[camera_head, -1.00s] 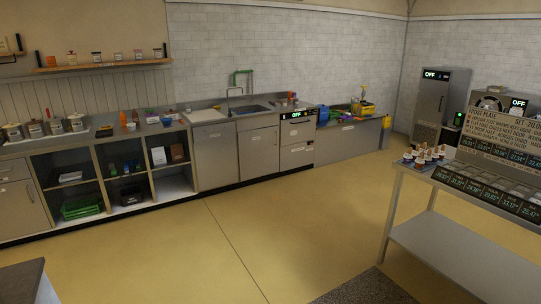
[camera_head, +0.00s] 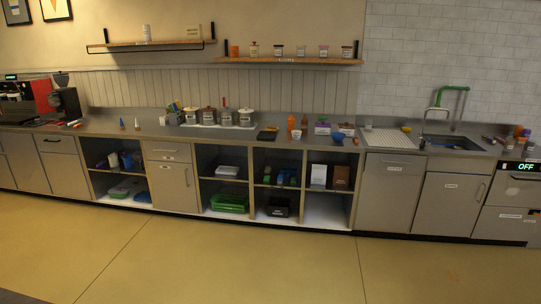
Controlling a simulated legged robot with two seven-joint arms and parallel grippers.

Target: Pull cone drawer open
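A shut drawer (camera_head: 168,152) with a bar handle sits under the counter left of centre, above a cupboard door (camera_head: 172,184) with an upright handle. Small labels show on this unit but are too small to read. Another shut drawer front (camera_head: 56,143) with a dark handle is farther left. I cannot tell which of them is the cone drawer. Neither of my grippers shows in the head view.
A long counter (camera_head: 95,126) runs along the wall. Open shelves (camera_head: 124,174) flank the drawer unit; a green crate (camera_head: 229,203) sits in one. Lidded pots (camera_head: 209,116) stand on the counter, a sink (camera_head: 452,143) at right. The yellow floor (camera_head: 210,260) in front is clear.

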